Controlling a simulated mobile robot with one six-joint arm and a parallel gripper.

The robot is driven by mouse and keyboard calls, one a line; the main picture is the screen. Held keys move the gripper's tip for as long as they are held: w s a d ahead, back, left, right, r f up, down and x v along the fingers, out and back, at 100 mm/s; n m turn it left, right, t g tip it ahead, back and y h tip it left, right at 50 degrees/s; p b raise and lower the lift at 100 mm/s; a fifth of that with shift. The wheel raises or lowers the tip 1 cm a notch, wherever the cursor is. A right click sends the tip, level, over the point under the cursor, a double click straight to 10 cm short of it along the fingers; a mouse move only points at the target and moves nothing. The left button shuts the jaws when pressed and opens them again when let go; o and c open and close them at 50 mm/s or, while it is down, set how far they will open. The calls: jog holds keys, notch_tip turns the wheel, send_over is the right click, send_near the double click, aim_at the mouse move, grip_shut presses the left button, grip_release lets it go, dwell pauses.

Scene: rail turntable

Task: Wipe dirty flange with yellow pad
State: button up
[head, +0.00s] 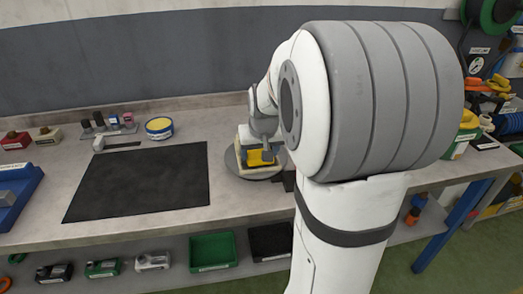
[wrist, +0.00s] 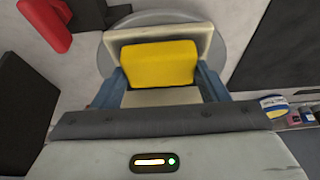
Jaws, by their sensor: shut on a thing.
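My gripper (wrist: 160,78) is shut on the yellow pad (wrist: 158,62), with one blue-grey finger on each side of it. In the head view, the pad (head: 260,158) is over a cream-coloured part (head: 242,134) on the round grey turntable (head: 231,163). The cream part also shows around the pad in the wrist view (wrist: 203,40), with the turntable rim (wrist: 170,16) beyond it. This part looks like the flange. The pad covers some of its surface, so I cannot tell whether they touch or see any dirt. My arm hides the turntable's right side in the head view.
A black mat (head: 140,182) lies left of the turntable. A yellow-and-white tin (head: 159,128) and small items stand behind it. A blue tray (head: 18,195) is at the far left. A green bin (head: 213,251) is on the lower shelf. A red object (wrist: 45,22) shows in the wrist view.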

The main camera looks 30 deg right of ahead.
jog(key=shift+f+b, duration=0.4)
jog(key=shift+f, duration=0.15)
jog(key=shift+d, duration=0.15)
jog(key=shift+s+d+r, duration=0.15)
jog(key=shift+s+d, duration=0.1)
jog(key=shift+d, duration=0.6)
jog(key=shift+s+d, duration=0.15)
jog(key=shift+d, duration=0.35)
jog(key=shift+s+d, duration=0.15)
jog(key=shift+d, duration=0.35)
jog(key=shift+a, duration=0.15)
jog(key=shift+w+a+f, duration=0.15)
jog(key=shift+a, duration=0.3)
jog(key=shift+w+a+f, duration=0.1)
jog(key=shift+a, duration=0.35)
